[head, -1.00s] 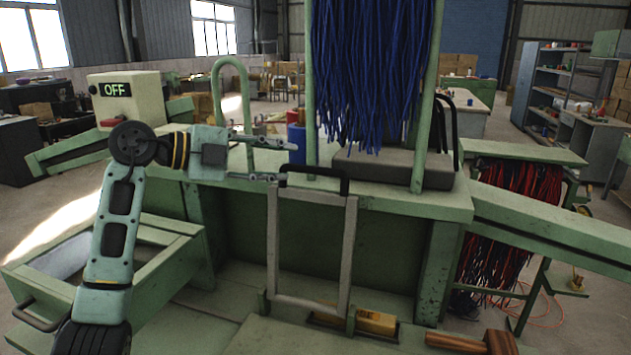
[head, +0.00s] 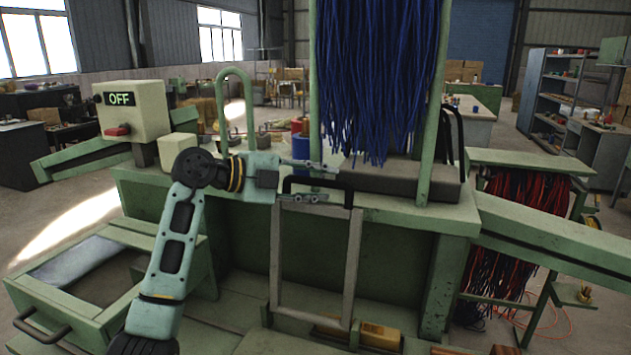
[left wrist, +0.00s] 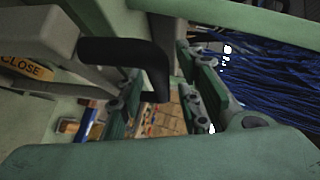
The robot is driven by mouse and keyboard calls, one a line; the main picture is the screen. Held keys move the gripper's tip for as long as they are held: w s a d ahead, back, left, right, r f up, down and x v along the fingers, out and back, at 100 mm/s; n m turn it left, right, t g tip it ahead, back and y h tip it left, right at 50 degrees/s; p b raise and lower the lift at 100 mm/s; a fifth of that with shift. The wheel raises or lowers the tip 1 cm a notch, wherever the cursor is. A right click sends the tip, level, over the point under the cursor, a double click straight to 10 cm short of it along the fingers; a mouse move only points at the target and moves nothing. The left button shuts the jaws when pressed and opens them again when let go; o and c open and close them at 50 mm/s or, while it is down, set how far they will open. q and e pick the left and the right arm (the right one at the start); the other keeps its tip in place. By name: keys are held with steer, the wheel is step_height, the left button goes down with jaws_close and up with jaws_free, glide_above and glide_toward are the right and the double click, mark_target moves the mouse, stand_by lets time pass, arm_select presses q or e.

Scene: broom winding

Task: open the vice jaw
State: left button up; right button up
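A grey metal frame with a black handle (head: 340,184) on top stands at the front of the green machine; I cannot tell for sure that this is the vice jaw's lever. My left gripper (head: 316,182) is open, one finger above the handle and one below it. In the left wrist view the black handle (left wrist: 125,52) reaches between the two spread fingers (left wrist: 165,100); whether they touch it I cannot tell. An orange "CLOSE" label (left wrist: 24,66) shows at the left there. My right gripper is not in view.
Blue strands (head: 375,80) hang just right of the left gripper between green posts. A control box (head: 132,111) reading OFF, with a red button, stands at the left. A green open drawer (head: 100,315) is below. Red and black strands (head: 515,235) hang at the right.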

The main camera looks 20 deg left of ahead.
arm_select(q)
jaws_close()
steer(key=shift+f, duration=0.1)
stand_by(0.4)
